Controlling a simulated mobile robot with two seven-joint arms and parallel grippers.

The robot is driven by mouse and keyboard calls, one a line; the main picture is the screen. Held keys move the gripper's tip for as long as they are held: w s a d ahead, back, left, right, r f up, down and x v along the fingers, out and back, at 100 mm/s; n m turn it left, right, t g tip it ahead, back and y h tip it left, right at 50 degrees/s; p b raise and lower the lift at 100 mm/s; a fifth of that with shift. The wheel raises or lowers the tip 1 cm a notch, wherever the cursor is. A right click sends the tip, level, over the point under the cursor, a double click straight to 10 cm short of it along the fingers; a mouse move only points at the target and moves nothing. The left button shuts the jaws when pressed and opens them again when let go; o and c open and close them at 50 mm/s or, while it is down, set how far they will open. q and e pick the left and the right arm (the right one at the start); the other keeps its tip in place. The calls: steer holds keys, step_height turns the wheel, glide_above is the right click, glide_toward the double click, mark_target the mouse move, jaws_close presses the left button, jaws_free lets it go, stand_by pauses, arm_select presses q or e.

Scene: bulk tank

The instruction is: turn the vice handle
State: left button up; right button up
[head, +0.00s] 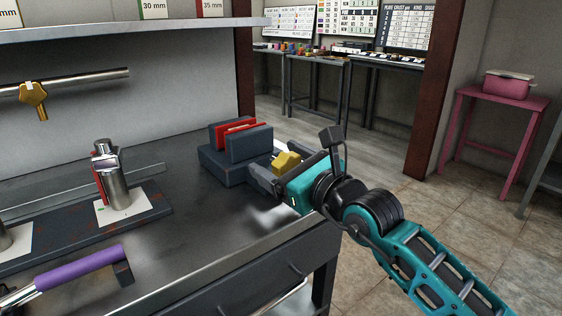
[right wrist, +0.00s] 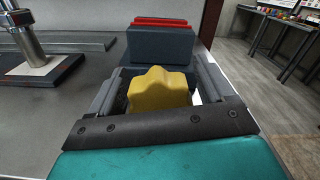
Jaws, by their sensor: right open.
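The vice (head: 222,160) is a dark blue block with red jaw faces, standing at the right end of the grey workbench; it also shows in the right wrist view (right wrist: 160,46). Its handle is a yellow lobed knob (head: 287,161) on the side facing my right gripper. My right gripper (head: 270,170) is open. In the right wrist view the yellow knob (right wrist: 160,90) sits between its two fingers, with a finger on either side. A gap shows at the right finger; contact on the left cannot be told. My left gripper is not in view.
A metal cylinder fixture (head: 113,180) stands on a dark plate at the left. A purple bar handle (head: 80,268) is at the front left. A yellow knob (head: 34,96) hangs from a wall rail. A shelf (head: 130,33) overhangs the bench. The bench middle is clear.

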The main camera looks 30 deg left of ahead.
steer(key=shift+f, duration=0.1)
arm_select(q)
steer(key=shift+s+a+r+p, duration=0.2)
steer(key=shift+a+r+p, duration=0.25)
steer(key=shift+p, duration=0.65)
arm_select(e)
steer(key=v, duration=1.3)
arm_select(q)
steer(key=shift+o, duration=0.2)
